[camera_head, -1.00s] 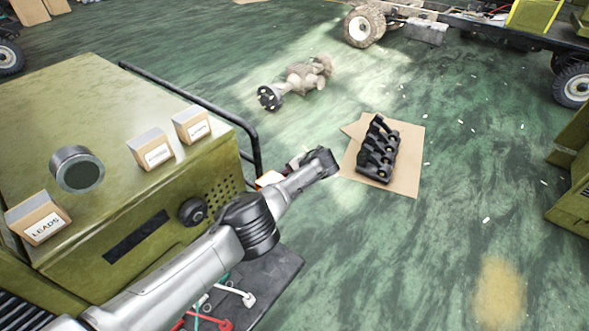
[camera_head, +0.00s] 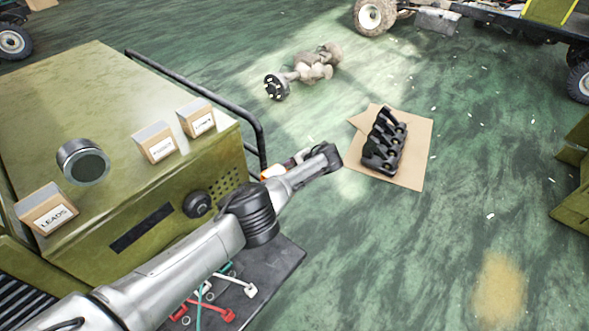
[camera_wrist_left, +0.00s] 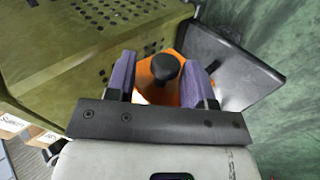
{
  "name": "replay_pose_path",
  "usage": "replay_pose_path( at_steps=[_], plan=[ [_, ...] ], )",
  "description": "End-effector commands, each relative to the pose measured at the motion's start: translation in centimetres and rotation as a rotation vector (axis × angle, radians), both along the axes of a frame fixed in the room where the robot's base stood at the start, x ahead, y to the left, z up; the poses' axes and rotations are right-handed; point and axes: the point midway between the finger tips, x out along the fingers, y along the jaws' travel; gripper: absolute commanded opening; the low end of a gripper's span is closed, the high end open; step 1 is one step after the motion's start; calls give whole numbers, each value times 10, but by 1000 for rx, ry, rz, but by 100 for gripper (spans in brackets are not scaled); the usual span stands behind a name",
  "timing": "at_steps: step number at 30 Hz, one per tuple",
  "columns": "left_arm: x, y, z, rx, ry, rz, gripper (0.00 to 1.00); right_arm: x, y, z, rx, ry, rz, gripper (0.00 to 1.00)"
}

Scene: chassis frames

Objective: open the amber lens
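An orange piece (camera_wrist_left: 172,88) with a round black knob (camera_wrist_left: 158,68) shows in the left wrist view, beside the green perforated cabinet; I take it to be the amber lens. My left gripper (camera_wrist_left: 158,80) is open, its two purple fingers on either side of the knob with a visible gap to each. The fingers hide part of the orange piece. In the head view only a small orange and white patch (camera_head: 272,172) shows at the cabinet's right edge, behind my left forearm. My right gripper is not in view.
The green cabinet (camera_head: 90,100) carries labelled boxes (camera_head: 155,142) and a round dark-faced gauge (camera_head: 83,162). A black rail (camera_head: 200,90) runs along its far side. A dark tray (camera_head: 265,270) with red and white tools lies below the arm.

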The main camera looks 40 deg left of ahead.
Motion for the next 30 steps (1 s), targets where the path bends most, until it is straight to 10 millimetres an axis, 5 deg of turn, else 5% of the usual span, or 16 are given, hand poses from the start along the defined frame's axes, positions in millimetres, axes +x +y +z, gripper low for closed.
replay_pose_path(
  at_steps=[13,30],
  plan=[
    [1,-9,10,-2,-2,-3,54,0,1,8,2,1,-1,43],
    [4,-81,80,-1,-2,-2,54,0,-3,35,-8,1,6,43]
  ],
)
